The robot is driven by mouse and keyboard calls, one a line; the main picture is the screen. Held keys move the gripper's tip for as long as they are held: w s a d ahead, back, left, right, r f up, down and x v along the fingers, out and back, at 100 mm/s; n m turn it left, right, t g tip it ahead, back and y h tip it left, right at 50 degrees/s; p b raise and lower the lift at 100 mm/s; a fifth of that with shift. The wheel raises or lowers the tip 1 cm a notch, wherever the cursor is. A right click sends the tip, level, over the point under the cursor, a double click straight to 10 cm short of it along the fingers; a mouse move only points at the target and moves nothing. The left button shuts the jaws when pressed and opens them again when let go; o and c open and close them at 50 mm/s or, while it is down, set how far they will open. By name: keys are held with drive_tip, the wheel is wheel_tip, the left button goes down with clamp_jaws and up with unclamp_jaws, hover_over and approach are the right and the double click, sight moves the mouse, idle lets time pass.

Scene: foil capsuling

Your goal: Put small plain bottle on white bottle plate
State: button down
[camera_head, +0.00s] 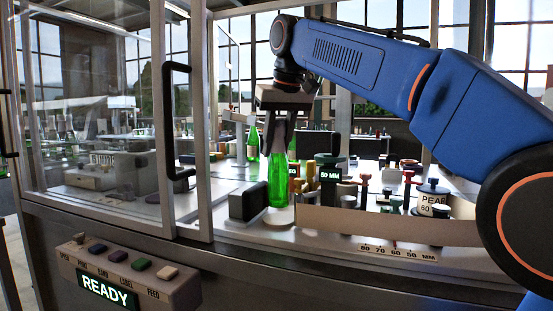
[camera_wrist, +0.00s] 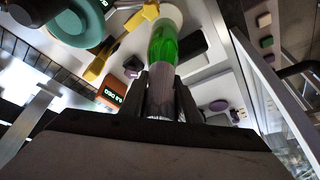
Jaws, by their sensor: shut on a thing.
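A small green bottle (camera_head: 278,182) stands upright directly over the white bottle plate (camera_head: 280,217) in the head view. Its base appears at the plate's surface, but I cannot tell whether it touches or hangs slightly above. My gripper (camera_head: 277,146) points down and is shut on the bottle's upper part, hiding the neck. In the wrist view the bottle (camera_wrist: 162,50) extends away from between the fingers of my gripper (camera_wrist: 161,92). The pale round plate (camera_wrist: 171,14) shows past its base.
A dark block (camera_head: 248,202) stands close left of the bottle. More green bottles (camera_head: 253,141) stand behind. A glass door with a black handle (camera_head: 174,120) is at left.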

sight(277, 156)
drive_tip(key=shift+f, duration=1.65)
drive_tip(key=c, duration=1.3)
unclamp_jaws()
drive_tip(key=shift+c, duration=0.2)
drive_tip(key=v, duration=1.2)
